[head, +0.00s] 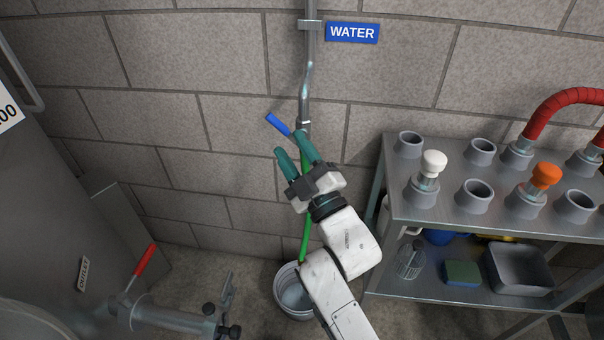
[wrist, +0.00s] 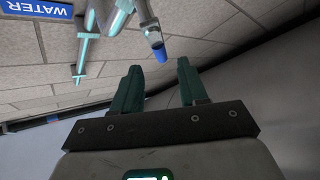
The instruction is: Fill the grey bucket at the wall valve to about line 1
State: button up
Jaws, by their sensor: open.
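The wall valve's blue handle (head: 278,124) sticks out to the upper left from the foot of the metal water pipe (head: 308,85). In the wrist view, the blue handle tip (wrist: 159,51) shows just beyond the gap between my fingertips. My gripper (head: 290,143) is open, its teal fingers apart just below the handle, with nothing visibly held. A green hose (head: 306,232) hangs from the valve towards the grey bucket (head: 283,272) on the floor. My arm hides part of the bucket; its inside looks pale, and I cannot make out its lines or water level.
A blue WATER sign (head: 352,33) is beside the pipe. A metal rack (head: 400,212) with several grey sockets stands at right, with a sponge (head: 462,273) and tray (head: 518,270) below. A red-handled valve (head: 143,262) juts from the tank at left.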

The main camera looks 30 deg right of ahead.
jog(key=shift+b+v, duration=1.75)
jog(key=shift+b, duration=0.2)
